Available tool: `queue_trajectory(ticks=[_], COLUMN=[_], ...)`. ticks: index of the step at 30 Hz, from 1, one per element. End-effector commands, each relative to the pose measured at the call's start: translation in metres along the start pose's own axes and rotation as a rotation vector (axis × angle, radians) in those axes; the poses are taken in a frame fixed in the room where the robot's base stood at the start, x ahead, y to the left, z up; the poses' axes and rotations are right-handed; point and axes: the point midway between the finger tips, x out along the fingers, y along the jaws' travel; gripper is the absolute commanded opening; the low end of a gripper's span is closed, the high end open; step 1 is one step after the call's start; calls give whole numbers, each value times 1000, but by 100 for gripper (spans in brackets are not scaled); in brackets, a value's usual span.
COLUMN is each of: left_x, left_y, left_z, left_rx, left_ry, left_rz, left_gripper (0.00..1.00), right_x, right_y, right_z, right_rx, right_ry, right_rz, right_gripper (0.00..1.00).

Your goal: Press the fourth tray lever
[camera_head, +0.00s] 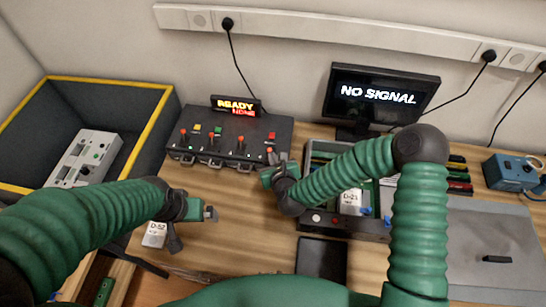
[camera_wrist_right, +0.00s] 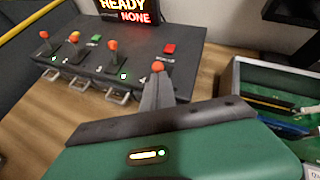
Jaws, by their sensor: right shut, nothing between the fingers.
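The dark control box (camera_head: 232,150) stands against the back of the table with a row of orange-knobbed levers. In the right wrist view the first (camera_wrist_right: 44,36), second (camera_wrist_right: 75,38) and third (camera_wrist_right: 113,46) levers stand to the left. The fourth lever's orange knob (camera_wrist_right: 158,66) shows just past my right fingertips; its shaft is hidden behind them. My right gripper (camera_head: 272,168) is shut and empty at the box's right front; whether it touches the lever I cannot tell. My left gripper (camera_head: 208,212) hangs over the table in front of the box, its jaw opening unclear.
The display (camera_head: 236,106) reads READY and NONE. An open case (camera_head: 345,232) with cards lies right of the box, partly under my right arm. A monitor (camera_head: 380,97) reads NO SIGNAL. A yellow-edged bin (camera_head: 152,125) stands left. Bare wood lies before the box.

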Motion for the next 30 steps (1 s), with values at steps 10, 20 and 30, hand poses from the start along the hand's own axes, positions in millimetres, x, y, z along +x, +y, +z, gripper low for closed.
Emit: queue_trajectory(ticks=[10,20,30], left_x=[-20,-60,-109], left_y=[0,0,0], left_z=[-5,-14,-26], left_rx=[0,0,0], left_ry=[0,0,0], left_rz=[0,0,0], left_gripper=[100,100,100], right_x=[0,0,11], right_y=[-3,-9,-16], right_z=[8,22,33], right_rx=[25,72,149], right_ry=[64,187,407], right_rz=[22,64,146], right_gripper=[0,0,0])
